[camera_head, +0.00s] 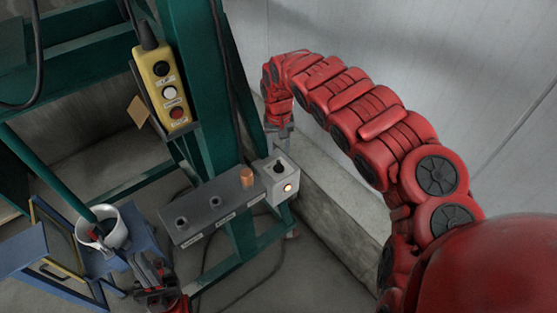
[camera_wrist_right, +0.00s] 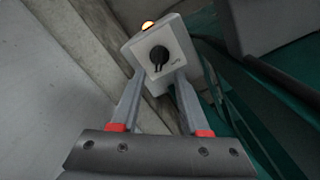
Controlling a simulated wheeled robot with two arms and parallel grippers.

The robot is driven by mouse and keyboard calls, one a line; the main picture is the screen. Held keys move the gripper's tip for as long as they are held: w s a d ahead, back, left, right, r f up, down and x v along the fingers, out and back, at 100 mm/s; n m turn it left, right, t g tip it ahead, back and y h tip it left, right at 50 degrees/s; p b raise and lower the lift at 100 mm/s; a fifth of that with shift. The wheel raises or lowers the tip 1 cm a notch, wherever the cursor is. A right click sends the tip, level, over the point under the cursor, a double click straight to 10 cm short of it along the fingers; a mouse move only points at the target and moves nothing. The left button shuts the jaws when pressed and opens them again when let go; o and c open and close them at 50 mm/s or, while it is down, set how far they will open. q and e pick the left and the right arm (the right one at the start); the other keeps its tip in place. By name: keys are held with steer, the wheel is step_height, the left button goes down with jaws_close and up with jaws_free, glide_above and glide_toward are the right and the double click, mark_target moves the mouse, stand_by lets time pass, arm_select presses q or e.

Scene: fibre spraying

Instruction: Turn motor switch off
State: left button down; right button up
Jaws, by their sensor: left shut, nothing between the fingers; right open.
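The motor switch is a black rotary knob (camera_head: 280,167) on a small light-grey box (camera_head: 284,187) mounted on the green frame. An orange-white lamp (camera_head: 288,188) on the box glows. In the right wrist view the knob (camera_wrist_right: 159,56) sits on a white plate just beyond my fingertips. My right gripper (camera_wrist_right: 156,84) is open, its two fingers pointing at the box, one towards each side of the knob; contact cannot be told. In the head view the right gripper (camera_head: 279,132) is just above the box. My left gripper (camera_head: 148,272) is shut and empty at the lower left.
A grey panel (camera_head: 212,208) with an orange button (camera_head: 247,177) adjoins the box. A yellow pendant control (camera_head: 163,88) hangs on the green frame (camera_head: 203,90). A white bucket (camera_head: 112,236) stands near my left gripper. A concrete ledge (camera_head: 335,206) and pale wall lie right.

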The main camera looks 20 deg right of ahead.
mark_target(279, 164)
steer(key=shift+f, duration=3.15)
jaws_close()
